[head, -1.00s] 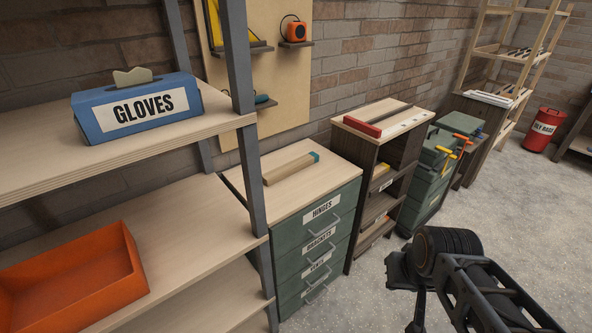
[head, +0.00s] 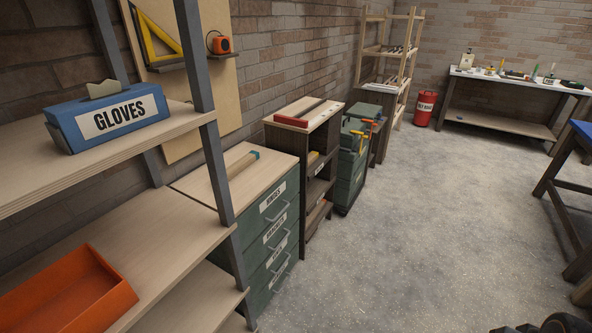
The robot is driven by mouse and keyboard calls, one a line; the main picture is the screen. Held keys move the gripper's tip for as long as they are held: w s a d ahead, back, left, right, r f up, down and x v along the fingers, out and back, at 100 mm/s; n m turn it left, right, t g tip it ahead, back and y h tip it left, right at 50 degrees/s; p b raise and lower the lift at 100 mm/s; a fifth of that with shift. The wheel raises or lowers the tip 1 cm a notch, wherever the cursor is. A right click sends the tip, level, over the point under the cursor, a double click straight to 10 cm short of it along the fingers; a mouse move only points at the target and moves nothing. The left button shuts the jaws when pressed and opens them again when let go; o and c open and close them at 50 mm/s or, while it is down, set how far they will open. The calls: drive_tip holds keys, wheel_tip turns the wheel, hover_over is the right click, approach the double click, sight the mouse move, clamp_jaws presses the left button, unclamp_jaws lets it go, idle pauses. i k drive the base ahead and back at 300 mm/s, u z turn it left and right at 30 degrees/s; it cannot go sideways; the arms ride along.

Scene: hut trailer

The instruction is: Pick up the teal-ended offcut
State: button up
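The teal-ended offcut (head: 242,164) is a pale wooden strip with a teal far end. It lies flat on the pale top of the green drawer cabinet (head: 275,171), left of centre in the head view. My gripper is not in view; only small dark pieces of my arm show at the bottom right edge, well apart from the offcut.
A shelf post (head: 207,130) stands in front of the cabinet. The shelves hold a blue gloves box (head: 67,130) and an orange bin (head: 100,305). A dark shelf unit (head: 283,138) and green toolboxes stand beyond. The grey floor (head: 420,220) is open to the right.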

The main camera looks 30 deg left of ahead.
sight(236, 168)
drive_tip(key=z, duration=0.2)
drive_tip(key=i, duration=0.35)
drive_tip(key=u, duration=0.75)
drive_tip(key=i, duration=1.65)
drive_tip(key=u, duration=1.8)
drive_tip(key=i, duration=0.95)
drive_tip(key=u, duration=1.15)
